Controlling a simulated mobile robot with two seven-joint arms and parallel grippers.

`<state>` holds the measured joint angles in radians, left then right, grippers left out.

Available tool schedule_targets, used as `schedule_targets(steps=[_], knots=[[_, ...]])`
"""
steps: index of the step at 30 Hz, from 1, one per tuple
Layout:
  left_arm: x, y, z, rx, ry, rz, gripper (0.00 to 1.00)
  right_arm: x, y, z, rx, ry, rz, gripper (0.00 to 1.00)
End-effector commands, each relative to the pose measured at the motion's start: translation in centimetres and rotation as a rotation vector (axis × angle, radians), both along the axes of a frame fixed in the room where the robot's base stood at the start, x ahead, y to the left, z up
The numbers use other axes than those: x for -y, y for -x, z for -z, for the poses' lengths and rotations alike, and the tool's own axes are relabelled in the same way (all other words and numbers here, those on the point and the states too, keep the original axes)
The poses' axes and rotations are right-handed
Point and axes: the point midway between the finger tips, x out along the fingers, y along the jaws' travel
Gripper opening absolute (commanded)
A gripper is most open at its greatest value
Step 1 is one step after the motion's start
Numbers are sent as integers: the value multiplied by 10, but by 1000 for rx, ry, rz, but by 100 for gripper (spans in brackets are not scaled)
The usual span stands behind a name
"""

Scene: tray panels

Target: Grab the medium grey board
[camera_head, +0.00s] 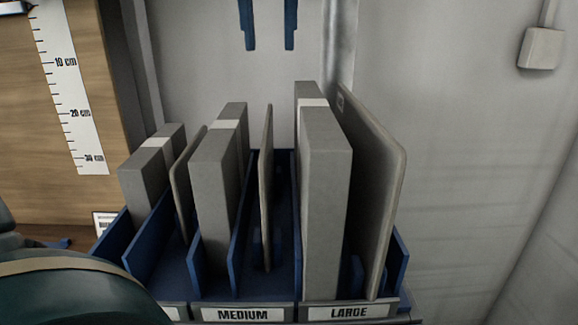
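The MEDIUM section of a blue tray rack, marked by its label (243,314), holds two upright pieces. One is a thick grey board (211,205) with a light band across its top. The other, to its right, is a thin grey-beige panel (266,190), seen nearly edge-on. Blue dividers hide parts of their lower ends. A dark green rounded part of my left arm fills the lower left corner, apart from the boards. Its fingers cannot be made out clearly. My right gripper is not in view.
The LARGE section holds a taller thick grey board (326,200) and a thin panel (375,190). A shorter grey board (145,180) and thin panel (184,185) stand on the left. A ruler (75,105) is on the wood behind. Two blue prongs (247,28) hang above.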

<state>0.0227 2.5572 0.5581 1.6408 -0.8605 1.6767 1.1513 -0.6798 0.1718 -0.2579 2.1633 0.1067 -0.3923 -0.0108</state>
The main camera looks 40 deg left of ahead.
Motion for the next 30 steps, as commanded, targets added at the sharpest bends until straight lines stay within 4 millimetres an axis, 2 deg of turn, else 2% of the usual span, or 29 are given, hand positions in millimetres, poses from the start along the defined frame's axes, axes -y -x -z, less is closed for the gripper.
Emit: schedule_targets(steps=[12,19,25,30], knots=[[-17,-19,64,-3,1,2,33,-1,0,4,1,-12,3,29],[-20,-21,79,-2,1,2,33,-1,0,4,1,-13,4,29],[-27,-23,109,-3,4,1,33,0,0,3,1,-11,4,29],[-31,-28,122,1,1,1,33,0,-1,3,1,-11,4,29]])
